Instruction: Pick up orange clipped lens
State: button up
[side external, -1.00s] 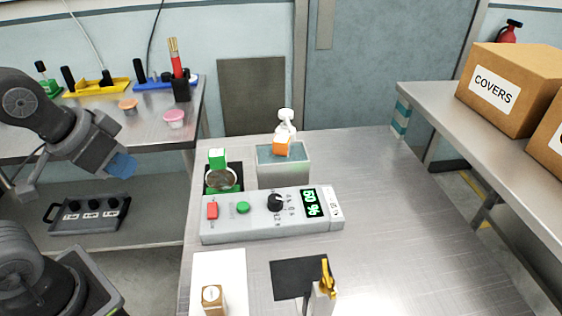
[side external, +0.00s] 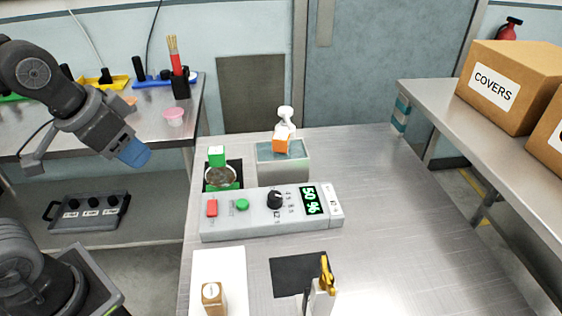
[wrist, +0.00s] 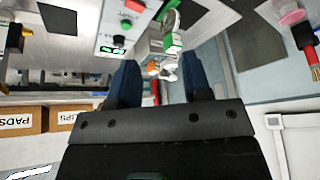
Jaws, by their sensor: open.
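The orange clip (side external: 281,144) stands at the grey open-topped bath (side external: 284,170), with a white rounded piece (side external: 286,115) above and behind it. A lens under the clip cannot be made out. In the wrist view the orange clip (wrist: 153,68) shows small and far off, between my fingers in the picture. My gripper (side external: 134,152) is at the left, left of the steel table and well apart from the clip. In the wrist view my gripper (wrist: 160,75) has its two blue fingers wide apart with nothing held.
A green-clipped round lens (side external: 218,175) stands left of the bath. The control box (side external: 270,214) with red and green buttons lies in front. The table's right side is clear.

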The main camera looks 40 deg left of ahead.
jog(key=w+d+r+m+g, duration=0.2)
jog(key=w+r+m, duration=0.25)
jog(key=w, duration=0.45)
jog(key=m+g, duration=0.3)
jog(key=m, duration=0.5)
send_over(281, 136)
notch_tip(281, 136, down, 4)
jog(key=f, duration=0.8)
jog(key=shift+s+a+f, duration=0.1)
jog(key=shift+s+f, duration=0.1)
jog(key=shift+w+f, duration=0.2)
jog(key=shift+f, duration=2.35)
grip_shut()
